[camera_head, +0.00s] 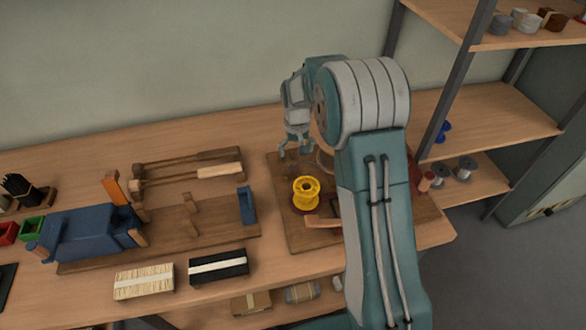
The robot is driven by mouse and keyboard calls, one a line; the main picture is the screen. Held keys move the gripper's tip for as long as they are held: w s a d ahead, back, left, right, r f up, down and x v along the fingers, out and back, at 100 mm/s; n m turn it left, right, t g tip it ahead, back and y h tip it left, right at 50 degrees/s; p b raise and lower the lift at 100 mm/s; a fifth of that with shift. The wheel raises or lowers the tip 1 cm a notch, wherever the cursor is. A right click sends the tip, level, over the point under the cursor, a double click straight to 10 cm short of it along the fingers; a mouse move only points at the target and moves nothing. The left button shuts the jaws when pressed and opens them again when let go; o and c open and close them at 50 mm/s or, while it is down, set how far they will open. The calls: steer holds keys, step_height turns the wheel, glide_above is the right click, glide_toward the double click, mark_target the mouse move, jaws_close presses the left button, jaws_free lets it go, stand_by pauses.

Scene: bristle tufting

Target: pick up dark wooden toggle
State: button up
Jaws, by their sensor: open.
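My gripper (296,151) is open, with its fingers pointing down above the back of a wooden board (283,222) on the bench. I see nothing held between the fingers. I cannot make out the dark wooden toggle for certain. Small brownish shapes lie on the board just below the fingers, but they are too small and dim to name. My arm hides the right part of the board.
A yellow spool (306,190) stands on the board, with a wooden piece (322,221) in front. Left are a blue clamp-like tool (90,232), long-handled tools (190,170) and two bristle bundles (145,281) (218,266). Shelves (495,110) stand right.

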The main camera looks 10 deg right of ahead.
mark_target(290, 167)
steer(key=f, duration=0.2)
steer(key=a+f, duration=0.1)
steer(key=f, duration=0.1)
steer(key=a+f, duration=0.1)
steer(key=f, duration=0.1)
steer(key=shift+d+f, duration=0.15)
steer(key=shift+d, duration=0.25)
steer(key=shift+a, duration=0.15)
steer(key=c, duration=0.5)
steer(key=shift+a, duration=0.2)
steer(key=shift+c, duration=0.9)
